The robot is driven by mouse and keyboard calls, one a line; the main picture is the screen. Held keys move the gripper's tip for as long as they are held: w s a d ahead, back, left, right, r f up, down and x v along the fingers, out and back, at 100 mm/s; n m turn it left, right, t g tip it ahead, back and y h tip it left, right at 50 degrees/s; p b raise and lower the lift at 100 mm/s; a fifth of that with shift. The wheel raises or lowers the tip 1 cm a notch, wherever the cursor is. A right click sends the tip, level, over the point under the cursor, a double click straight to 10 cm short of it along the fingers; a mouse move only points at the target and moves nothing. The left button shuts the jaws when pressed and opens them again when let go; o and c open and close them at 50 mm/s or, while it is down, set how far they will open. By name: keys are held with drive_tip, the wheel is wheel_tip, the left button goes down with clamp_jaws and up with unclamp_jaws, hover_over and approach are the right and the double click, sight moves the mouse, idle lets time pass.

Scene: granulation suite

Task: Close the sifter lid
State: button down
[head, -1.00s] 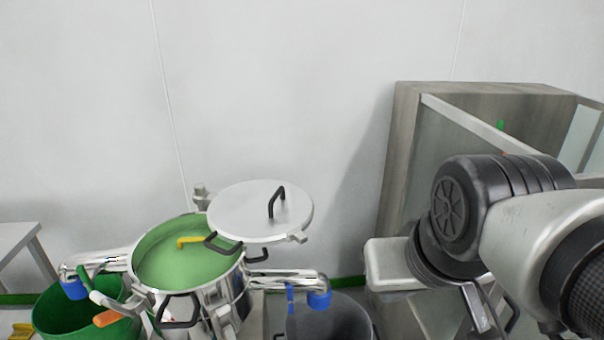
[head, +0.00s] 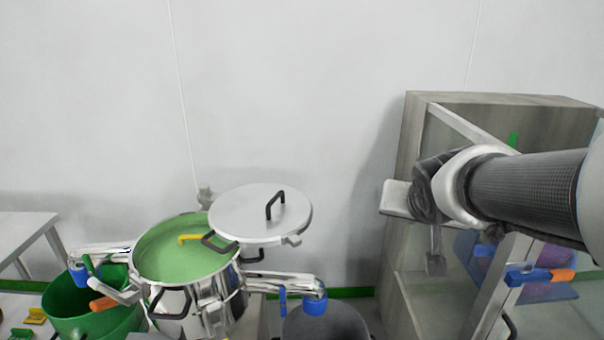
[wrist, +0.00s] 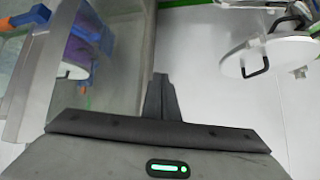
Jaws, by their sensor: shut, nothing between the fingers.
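The sifter (head: 175,300) is a round steel vessel at lower left in the head view, with a green interior (head: 180,255) showing. Its flat steel lid (head: 245,212) is swung out to the right, so most of the opening is uncovered. A black handle (head: 275,204) stands on top of the lid. The lid also shows at the upper right of the wrist view (wrist: 285,57). My gripper (head: 436,265) is at the right, well apart from the lid, pointing down. In the wrist view its fingers (wrist: 160,85) are together and hold nothing.
A glass-fronted cabinet (head: 500,99) stands at the right beside my arm, with a blue and orange clip (head: 540,276) near it. A green bin (head: 85,305) and a dark grey bin (head: 325,322) flank the sifter. A table (head: 25,232) is at far left.

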drive_tip(key=w+d+f+m+t+y, duration=0.1)
drive_tip(key=w+d+f+t, duration=0.15)
drive_tip(key=w, duration=0.75)
drive_tip(key=m+y+b, duration=0.4)
drive_tip(key=y, duration=1.1)
approach(296, 231)
drive_tip(key=w, duration=0.1)
drive_tip(key=w+a, duration=0.1)
drive_tip(key=w, duration=0.1)
drive_tip(key=w+a, duration=0.1)
drive_tip(key=shift+w+a, duration=0.15)
drive_tip(key=shift+a, duration=0.1)
drive_tip(key=shift+s+a+n, duration=0.3)
drive_tip(key=shift+s+a, duration=0.15)
drive_tip(key=shift+a, duration=0.15)
drive_tip(key=shift+s, duration=0.1)
